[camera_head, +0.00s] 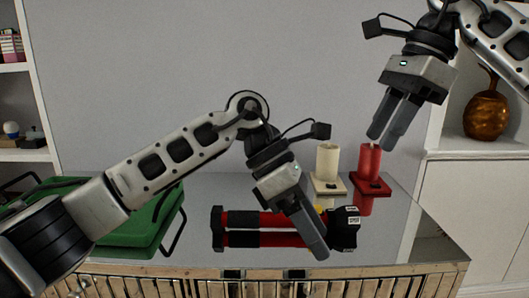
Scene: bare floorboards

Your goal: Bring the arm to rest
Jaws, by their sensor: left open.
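My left gripper (316,240) reaches in from the left and points down in front of a red and black tubular object (262,218) on the glossy tabletop. It is open, though its fingers overlap in this view. Whether it touches the object cannot be told. The gripper hides part of the object. My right gripper (381,140) hangs from the upper right, fingers pointing down, close to the top of a red candle (370,160) in the picture. Its fingers look close together, and whether they are apart is unclear.
A cream candle (327,160) stands left of the red one, each on a small holder. A green case (130,235) lies at the table's left, partly behind my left arm. Shelves (20,110) stand at left; a brown vase (486,112) stands at right. The tabletop's right front (400,245) is clear.

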